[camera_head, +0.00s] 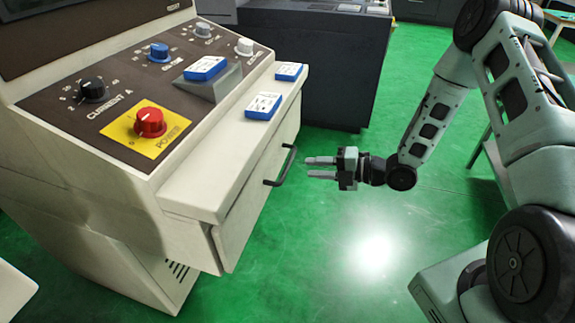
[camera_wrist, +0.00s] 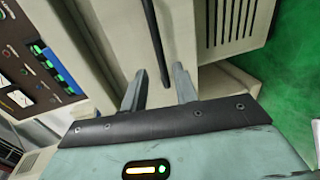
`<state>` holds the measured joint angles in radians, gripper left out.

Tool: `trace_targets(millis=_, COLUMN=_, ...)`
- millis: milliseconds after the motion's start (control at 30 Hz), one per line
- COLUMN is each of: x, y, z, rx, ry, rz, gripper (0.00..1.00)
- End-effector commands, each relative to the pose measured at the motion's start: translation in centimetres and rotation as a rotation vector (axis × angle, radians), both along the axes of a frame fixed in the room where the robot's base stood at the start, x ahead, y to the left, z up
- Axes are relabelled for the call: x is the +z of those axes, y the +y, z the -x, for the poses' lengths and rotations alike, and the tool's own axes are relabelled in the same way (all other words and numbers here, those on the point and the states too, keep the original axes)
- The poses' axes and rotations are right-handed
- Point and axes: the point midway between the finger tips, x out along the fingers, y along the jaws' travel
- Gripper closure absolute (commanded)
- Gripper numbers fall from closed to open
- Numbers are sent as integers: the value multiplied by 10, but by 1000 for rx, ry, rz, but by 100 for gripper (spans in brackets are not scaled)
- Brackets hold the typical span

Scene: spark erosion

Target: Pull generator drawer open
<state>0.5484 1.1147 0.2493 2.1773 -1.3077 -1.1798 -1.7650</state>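The generator drawer (camera_head: 258,195) has a cream front below the ledge of the sloping control console, and it looks closed or nearly so. Its black bar handle (camera_head: 281,168) stands out from the front. My gripper (camera_head: 308,167) is to the right of the handle, its two grey fingers pointing at it, apart and empty. A small gap shows between fingertips and handle in the head view. In the wrist view the handle (camera_wrist: 154,38) runs ahead of my open gripper (camera_wrist: 159,75), its lower end showing between the fingers. I cannot tell the exact depth there.
The console holds knobs, a red power switch (camera_head: 150,122) and blue-and-white boxes, one (camera_head: 263,106) on the ledge above the drawer. A dark cabinet (camera_head: 318,65) stands behind. The green floor (camera_head: 350,235) is clear in front of the drawer.

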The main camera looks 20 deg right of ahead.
Motion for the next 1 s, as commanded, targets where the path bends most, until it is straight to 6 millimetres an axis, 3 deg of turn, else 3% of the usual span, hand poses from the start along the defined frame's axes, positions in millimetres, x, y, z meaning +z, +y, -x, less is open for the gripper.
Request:
trace_targets(millis=200, x=-8, y=37, z=-26, rx=2, ry=-1, rz=-2, gripper=71)
trace_targets(millis=400, x=-14, y=58, z=-42, rx=1, ry=0, rz=-1, gripper=71)
trace_targets(millis=867, x=-17, y=67, z=-49, rx=-1, ry=1, rz=0, gripper=71)
trace_targets(millis=967, x=-17, y=67, z=-49, rx=-1, ry=1, rz=0, gripper=99)
trace_targets(millis=1000, x=-17, y=66, z=-49, rx=-1, ry=1, rz=0, gripper=100)
